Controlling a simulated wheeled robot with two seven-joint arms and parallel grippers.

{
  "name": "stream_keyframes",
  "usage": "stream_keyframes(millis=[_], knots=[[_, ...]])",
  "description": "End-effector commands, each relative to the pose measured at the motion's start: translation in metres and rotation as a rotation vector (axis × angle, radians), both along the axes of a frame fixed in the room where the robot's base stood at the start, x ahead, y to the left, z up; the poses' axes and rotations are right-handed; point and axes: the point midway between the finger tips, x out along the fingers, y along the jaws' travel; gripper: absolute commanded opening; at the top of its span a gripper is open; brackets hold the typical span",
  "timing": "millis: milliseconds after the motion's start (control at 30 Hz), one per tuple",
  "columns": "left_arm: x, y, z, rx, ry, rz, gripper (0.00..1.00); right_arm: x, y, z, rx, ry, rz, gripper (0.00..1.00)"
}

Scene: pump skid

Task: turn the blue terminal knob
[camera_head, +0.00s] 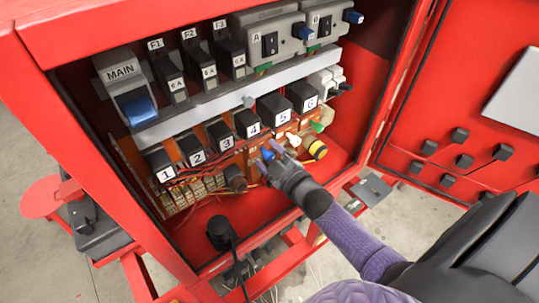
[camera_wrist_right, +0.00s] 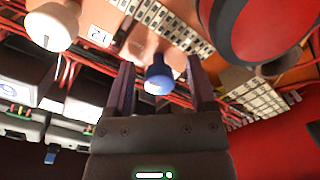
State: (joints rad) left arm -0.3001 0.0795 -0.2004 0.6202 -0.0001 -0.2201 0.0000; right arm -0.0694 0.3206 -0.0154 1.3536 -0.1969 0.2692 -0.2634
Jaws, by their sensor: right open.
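The blue terminal knob (camera_head: 267,154) sits low in the red cabinet, below the numbered relays. In the right wrist view the blue knob (camera_wrist_right: 157,80) stands out from an orange-brown board, between the two fingers. My right gripper (camera_head: 277,160) reaches in from the lower right, with its fingertips at the knob. In the wrist view my right gripper (camera_wrist_right: 160,68) is open, one finger on each side of the knob, with visible gaps. The gripper partly hides the knob's surroundings in the head view. My left gripper is not in view.
A white knob (camera_wrist_right: 52,25) and a large red round part (camera_wrist_right: 258,28) lie close by in the wrist view. A yellow-black knob (camera_head: 317,150) is right of the gripper. Red wires and terminal strips (camera_head: 200,188) run nearby. The cabinet door (camera_head: 440,110) stands open.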

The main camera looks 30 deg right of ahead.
Motion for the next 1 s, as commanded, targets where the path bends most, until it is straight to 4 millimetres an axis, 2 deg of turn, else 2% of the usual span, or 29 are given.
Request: stream_keyframes(millis=[167,267,500,600,700,1000], knots=[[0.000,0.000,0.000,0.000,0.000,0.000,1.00,-0.005,0.000,0.000,0.000,0.000,0.000,0.71],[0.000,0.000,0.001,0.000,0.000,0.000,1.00,-0.023,-0.001,0.001,0.000,0.002,0.001,0.71],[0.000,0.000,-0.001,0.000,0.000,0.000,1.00,-0.079,-0.006,0.003,0.000,0.003,0.000,0.71],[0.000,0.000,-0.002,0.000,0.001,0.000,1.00,-0.093,-0.007,0.003,0.001,0.002,-0.001,0.71],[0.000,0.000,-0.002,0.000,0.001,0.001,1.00,-0.099,-0.008,0.004,0.000,0.000,0.000,0.71],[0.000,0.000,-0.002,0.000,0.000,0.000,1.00,-0.099,-0.008,0.005,0.000,0.000,0.000,0.71]])
